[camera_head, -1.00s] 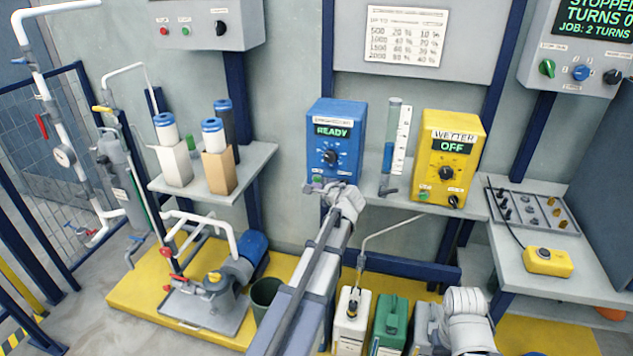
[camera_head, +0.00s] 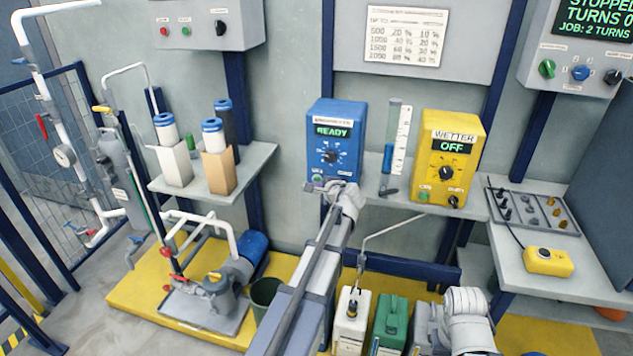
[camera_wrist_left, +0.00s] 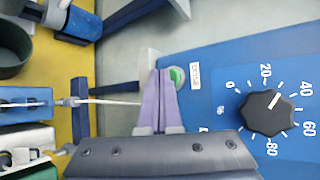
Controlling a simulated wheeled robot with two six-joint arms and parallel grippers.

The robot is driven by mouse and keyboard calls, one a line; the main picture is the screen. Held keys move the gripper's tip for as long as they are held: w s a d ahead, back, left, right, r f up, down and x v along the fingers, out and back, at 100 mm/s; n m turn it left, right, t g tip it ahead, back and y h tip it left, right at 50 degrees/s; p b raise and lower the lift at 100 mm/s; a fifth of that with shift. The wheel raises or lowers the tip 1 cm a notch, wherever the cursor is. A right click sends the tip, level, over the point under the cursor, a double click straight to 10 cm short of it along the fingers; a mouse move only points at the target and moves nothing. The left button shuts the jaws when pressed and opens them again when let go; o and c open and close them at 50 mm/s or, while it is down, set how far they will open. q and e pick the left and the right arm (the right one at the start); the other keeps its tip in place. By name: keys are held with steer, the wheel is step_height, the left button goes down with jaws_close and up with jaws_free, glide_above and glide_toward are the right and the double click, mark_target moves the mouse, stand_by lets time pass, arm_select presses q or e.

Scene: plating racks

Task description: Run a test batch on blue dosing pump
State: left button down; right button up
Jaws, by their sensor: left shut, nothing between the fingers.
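The blue dosing pump (camera_head: 351,126) stands on the shelf, and its display (camera_head: 333,131) reads READY. Its black dial (camera_head: 331,157) also shows in the left wrist view (camera_wrist_left: 265,113), with its white mark between 20 and 40. My left gripper (camera_head: 322,186) is shut and empty at the pump's lower front. In the left wrist view the closed fingertips (camera_wrist_left: 165,75) are right beside the green button (camera_wrist_left: 178,75) and partly overlap it. I cannot tell whether they touch it.
A clear measuring cylinder (camera_head: 390,150) stands just right of the pump. The yellow wetter unit (camera_head: 449,150), reading OFF, is beyond it. Jugs, one white (camera_head: 351,325) and one green (camera_head: 391,322), stand below. A green bin (camera_head: 265,292) is lower left.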

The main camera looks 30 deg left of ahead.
arm_select(q)
steer(key=shift+w+a, duration=0.1)
steer(key=shift+w, duration=0.4)
stand_by(0.8)
steer(key=shift+s, duration=0.1)
steer(key=shift+s+d, duration=0.2)
steer(key=shift+s, duration=0.65)
steer(key=s, duration=0.2)
steer(key=s+d, duration=0.1)
steer(key=s, duration=0.1)
steer(key=shift+s+d, duration=0.1)
steer(key=shift+s, duration=0.3)
stand_by(0.7)
